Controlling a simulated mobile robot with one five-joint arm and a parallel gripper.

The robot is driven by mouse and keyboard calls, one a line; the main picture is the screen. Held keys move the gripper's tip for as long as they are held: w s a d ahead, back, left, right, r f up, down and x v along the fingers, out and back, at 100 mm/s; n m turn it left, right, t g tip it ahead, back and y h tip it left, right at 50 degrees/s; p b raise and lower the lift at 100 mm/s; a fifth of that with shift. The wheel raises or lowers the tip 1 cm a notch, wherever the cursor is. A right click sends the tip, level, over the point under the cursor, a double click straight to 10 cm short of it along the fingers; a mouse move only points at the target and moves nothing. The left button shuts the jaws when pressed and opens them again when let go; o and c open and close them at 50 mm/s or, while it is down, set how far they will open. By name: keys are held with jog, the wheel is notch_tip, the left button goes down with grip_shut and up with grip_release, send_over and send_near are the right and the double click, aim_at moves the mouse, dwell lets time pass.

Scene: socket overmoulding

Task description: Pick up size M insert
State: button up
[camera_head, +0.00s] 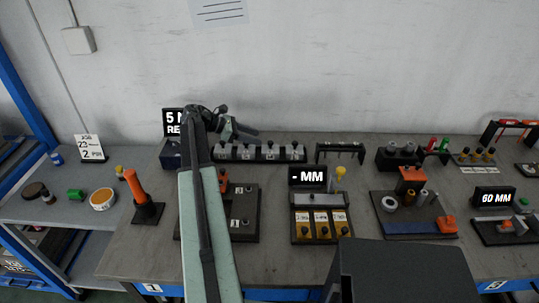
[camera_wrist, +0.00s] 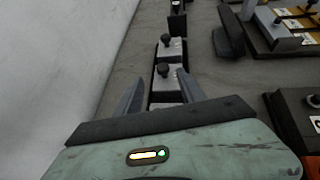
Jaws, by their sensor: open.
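A dark rack (camera_head: 230,158) at the back of the bench holds a row of grey metal inserts with dark knobs. Small marks show on their fronts, but I cannot read which insert is size M. In the wrist view, a far insert (camera_wrist: 175,49) and a nearer insert (camera_wrist: 167,79) stand in line, each with a knob on top. A further one is partly hidden behind my gripper's body. My gripper (camera_wrist: 157,92) is open, its fingers either side of the row and nothing visibly held. In the head view, my gripper (camera_head: 240,133) is over the rack's left part.
A wall stands close behind the rack. Right of it is a dark stand (camera_head: 340,150); in front are a "- MM" display (camera_head: 307,177) and a tray with yellow pieces (camera_head: 320,232). An orange-handled tool (camera_head: 137,185) stands left on the bench.

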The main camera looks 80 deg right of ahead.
aim_at(269, 142)
jog(key=x, duration=0.1)
jog(key=b+x, duration=0.1)
jog(key=x, duration=0.1)
jog(key=b+x, duration=0.1)
jog(key=shift+s+a+f, duration=0.2)
jog(key=shift+f, duration=0.05)
jog(key=shift+s+d+f, duration=0.1)
jog(key=shift+s, duration=0.25)
grip_shut()
dwell(0.8)
